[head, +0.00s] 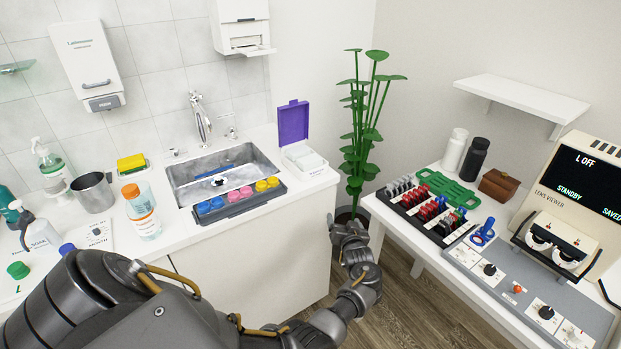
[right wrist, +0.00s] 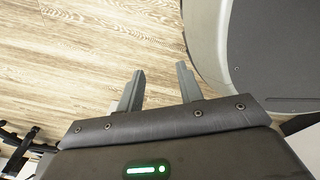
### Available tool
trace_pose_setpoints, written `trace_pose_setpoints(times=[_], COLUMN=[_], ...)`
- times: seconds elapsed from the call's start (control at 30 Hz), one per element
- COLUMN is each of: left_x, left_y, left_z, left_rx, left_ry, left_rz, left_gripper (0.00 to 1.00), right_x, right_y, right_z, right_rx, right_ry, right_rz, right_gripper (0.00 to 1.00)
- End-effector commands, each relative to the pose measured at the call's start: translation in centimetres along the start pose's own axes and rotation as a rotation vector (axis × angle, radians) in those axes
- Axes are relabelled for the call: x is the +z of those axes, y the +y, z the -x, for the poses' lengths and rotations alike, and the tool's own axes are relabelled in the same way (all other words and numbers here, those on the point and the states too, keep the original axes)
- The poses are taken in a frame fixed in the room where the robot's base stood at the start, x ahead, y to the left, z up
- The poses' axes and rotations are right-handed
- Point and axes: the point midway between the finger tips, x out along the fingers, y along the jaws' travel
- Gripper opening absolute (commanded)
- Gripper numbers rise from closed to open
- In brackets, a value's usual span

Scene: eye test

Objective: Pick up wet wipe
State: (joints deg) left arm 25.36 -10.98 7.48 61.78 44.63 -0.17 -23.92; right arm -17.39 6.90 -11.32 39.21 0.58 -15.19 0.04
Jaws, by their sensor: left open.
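White wet wipes (head: 308,161) lie in a small white box with its purple lid (head: 293,122) standing open, at the right end of the sink counter in the head view. My left gripper (head: 348,226) is open, off the counter's right edge, below and to the right of the wipes box and apart from it. Nothing shows between its fingers. My right gripper (right wrist: 160,70) shows only in the right wrist view; its two fingers are apart, with wood floor behind them and nothing between them.
A sink (head: 222,172) with a tray of coloured cups (head: 238,201) is left of the wipes. Bottles and a metal mug (head: 94,192) stand further left. A green plant (head: 362,130) stands behind my left gripper. A desk (head: 400,222) with a lens rack and viewer is at right.

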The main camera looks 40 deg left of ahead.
Motion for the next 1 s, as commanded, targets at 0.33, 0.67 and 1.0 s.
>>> trace_pose_setpoints(times=[0.33, 0.67, 1.0], left_x=[-15.4, -16.3, -15.8], left_y=[-8.9, -10.3, -12.1], left_z=[0.9, 0.3, -3.4], left_rx=[-0.451, -0.484, -0.481], left_ry=[0.002, -0.014, -0.013], left_rz=[0.356, 0.378, 0.379], left_gripper=[0.78, 0.78, 0.78], right_x=[0.6, 1.6, 1.7], right_y=[1.6, 1.9, 2.0], right_z=[-5.6, -5.4, -5.5], right_rx=[0.026, 0.029, 0.030], right_ry=[-0.004, -0.012, -0.012], right_rz=[0.008, 0.011, 0.012], right_gripper=[0.36, 0.36, 0.36])
